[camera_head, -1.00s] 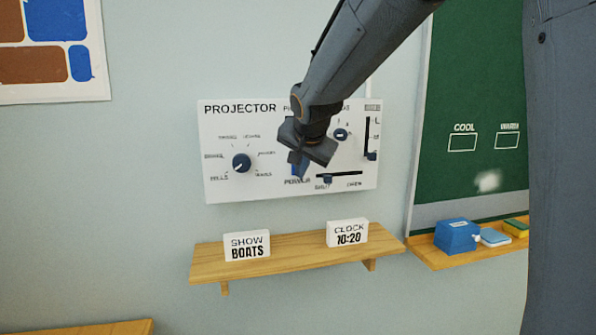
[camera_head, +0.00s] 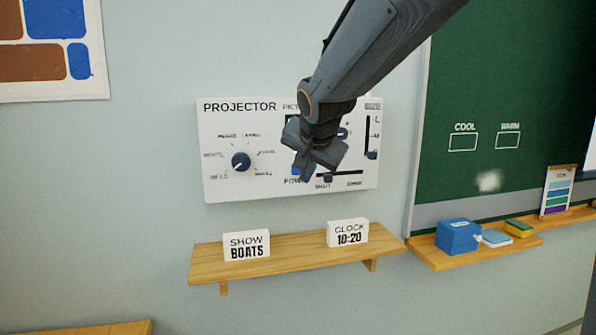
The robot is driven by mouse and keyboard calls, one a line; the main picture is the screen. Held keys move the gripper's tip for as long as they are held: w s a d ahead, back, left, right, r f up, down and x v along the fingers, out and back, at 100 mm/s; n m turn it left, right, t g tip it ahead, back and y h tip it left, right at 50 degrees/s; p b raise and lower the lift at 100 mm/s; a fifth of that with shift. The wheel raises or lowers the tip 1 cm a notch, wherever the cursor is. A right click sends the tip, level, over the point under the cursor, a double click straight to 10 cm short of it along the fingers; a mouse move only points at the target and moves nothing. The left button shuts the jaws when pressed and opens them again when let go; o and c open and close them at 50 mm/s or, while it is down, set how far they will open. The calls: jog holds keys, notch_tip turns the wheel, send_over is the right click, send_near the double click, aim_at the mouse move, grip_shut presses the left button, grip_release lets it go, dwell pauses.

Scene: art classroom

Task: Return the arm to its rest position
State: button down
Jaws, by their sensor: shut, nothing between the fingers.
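My gripper (camera_head: 303,168) is shut and empty. It shows in front of the white projector panel (camera_head: 222,188) on the wall, over the panel's middle, covering part of its labels and the blue power button (camera_head: 297,171). Whether it touches the panel I cannot tell. My arm comes down from the upper right to the gripper. The panel's dark round knob (camera_head: 241,162) is left of the gripper. A vertical slider (camera_head: 372,154) is at the right, and a horizontal slider (camera_head: 328,178) lies just below and right of the gripper.
Below the panel, a wooden shelf (camera_head: 290,262) holds a "SHOW BOATS" block (camera_head: 246,245) and a "CLOCK 10:20" block (camera_head: 347,233). At right are a green chalkboard (camera_head: 500,80) and a ledge (camera_head: 450,262) with a blue box (camera_head: 458,236), sponge (camera_head: 519,228) and color chart (camera_head: 557,190).

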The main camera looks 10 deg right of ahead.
jog(key=shift+s, duration=0.9)
jog(key=s+f+n+g, duration=0.3)
jog(key=s+f+n, duration=0.1)
jog(key=s+f, duration=0.7)
jog(key=s+f+n+g+y, duration=0.1)
jog(key=s+f+n+g, duration=0.3)
jog(key=s+f, duration=0.7)
notch_tip(320, 180, down, 5)
jog(key=shift+r+n+b, duration=0.15)
jog(key=shift+n+b, duration=0.15)
